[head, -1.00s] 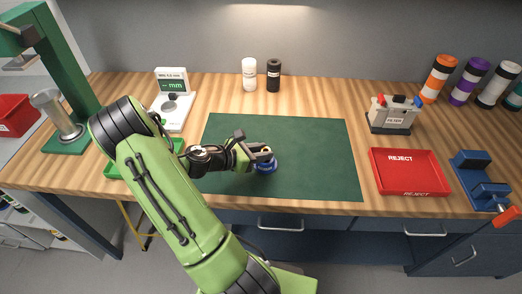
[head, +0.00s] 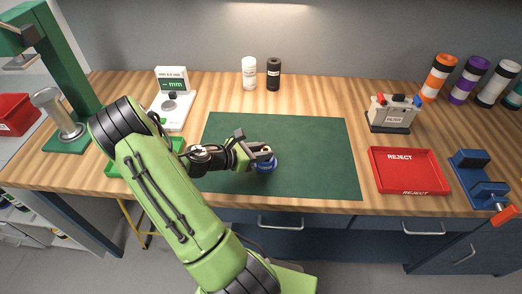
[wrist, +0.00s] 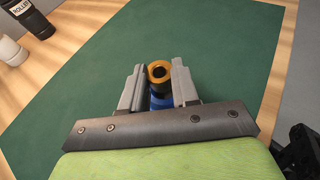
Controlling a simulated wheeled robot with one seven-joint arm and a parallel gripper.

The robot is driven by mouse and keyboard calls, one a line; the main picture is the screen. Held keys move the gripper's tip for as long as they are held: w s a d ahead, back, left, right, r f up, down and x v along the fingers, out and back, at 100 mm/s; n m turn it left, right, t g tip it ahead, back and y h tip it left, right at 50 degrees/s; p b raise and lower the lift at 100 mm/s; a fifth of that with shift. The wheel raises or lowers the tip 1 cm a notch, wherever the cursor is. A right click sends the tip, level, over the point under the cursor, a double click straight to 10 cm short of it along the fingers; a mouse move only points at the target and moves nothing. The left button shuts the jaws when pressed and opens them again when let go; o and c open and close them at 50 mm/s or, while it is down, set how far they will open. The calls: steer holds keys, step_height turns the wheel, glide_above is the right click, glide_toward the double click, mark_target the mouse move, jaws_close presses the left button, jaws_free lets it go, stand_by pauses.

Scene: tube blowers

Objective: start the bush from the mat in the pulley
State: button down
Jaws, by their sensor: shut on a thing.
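The bush (wrist: 159,71) is a bronze-coloured ring with a dark bore, upright between the two grey fingers of my gripper (wrist: 158,84). My gripper is shut on it. The blue pulley (wrist: 160,103) shows just below the bush, partly hidden by the fingers. In the head view, my gripper (head: 262,153) is over the pulley (head: 266,167), which sits on the green mat (head: 315,150). The bush is above or at the pulley's bore; I cannot tell whether its lower end is inside.
A red reject tray (head: 408,172) and a grey filter box (head: 393,115) stand to the right. A white gauge (head: 172,110) and a green tray (head: 115,170) are to the left. White and black bottles (head: 249,74) stand behind. The mat's right side is clear.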

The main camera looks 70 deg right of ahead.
steer(key=shift+f+b, duration=0.45)
steer(key=shift+f, duration=0.35)
steer(key=c, duration=0.8)
jaws_free()
steer(key=shift+c, duration=0.2)
steer(key=shift+o, duration=0.3)
steer(key=p+v, duration=0.3)
steer(key=v, duration=1.2)
steer(key=shift+w+a+r, duration=0.15)
steer(key=shift+w+a, duration=0.05)
steer(key=shift+w, duration=0.05)
